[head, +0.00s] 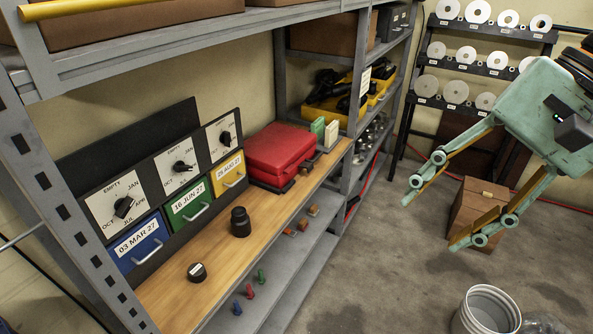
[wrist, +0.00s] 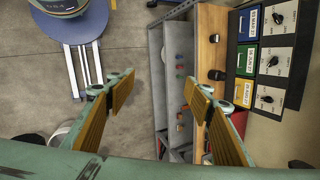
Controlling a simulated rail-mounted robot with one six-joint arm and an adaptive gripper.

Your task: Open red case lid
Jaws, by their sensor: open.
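The red case (head: 280,148) sits on the wooden shelf board, right of the drawer units, with its red lid down. A small part of the red case (wrist: 239,122) shows in the wrist view, mostly hidden behind the right-hand finger. My gripper (head: 437,216) is open and empty, in the air well to the right of the case and out in front of the shelves. In the wrist view my gripper (wrist: 160,88) has its two fingers wide apart, with the floor and shelf edge beyond them.
Three dial panels with blue (head: 138,243), green (head: 189,208) and yellow (head: 229,174) drawers stand left of the case. A black cylinder (head: 240,222) and a small black knob (head: 197,272) stand on the board. A shelf upright (head: 360,100) rises right of the case. A white bucket (head: 488,312) stands on the floor.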

